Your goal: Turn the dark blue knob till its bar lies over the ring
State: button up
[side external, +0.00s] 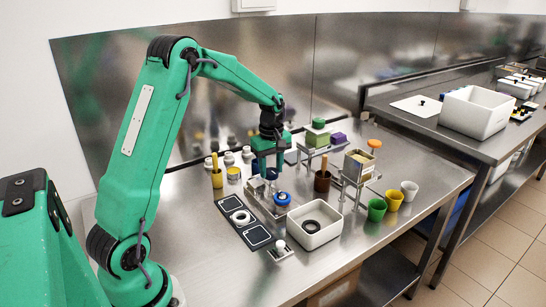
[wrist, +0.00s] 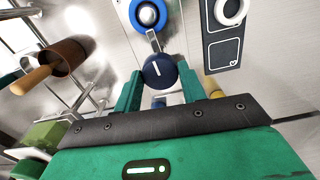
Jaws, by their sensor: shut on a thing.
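The dark blue knob (wrist: 160,72) sits between the two fingers of my gripper (wrist: 159,82) in the wrist view. A short white line on its face runs nearly upright in that view. A grey bar (wrist: 153,42) shows just above the knob, reaching towards a bright blue round part (wrist: 148,15) with a pale centre. My gripper is shut on the knob; in the side view my gripper (side external: 268,163) points down over the metal fixture, and the knob is mostly hidden there. A white ring (wrist: 231,10) lies on a dark panel to the right. I cannot tell which ring the task means.
In the side view, a white square bin (side external: 314,238) stands in front of the fixture. Yellow and green cups (side external: 393,200) stand to the right. A brown cup (wrist: 68,56) with a wooden handle is at the left in the wrist view.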

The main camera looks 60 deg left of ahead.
jog(key=shift+n, duration=1.7)
jog(key=o, duration=0.9)
jog(key=shift+o, duration=0.2)
jog(key=shift+r, duration=0.15)
jog(key=shift+r, duration=3.75)
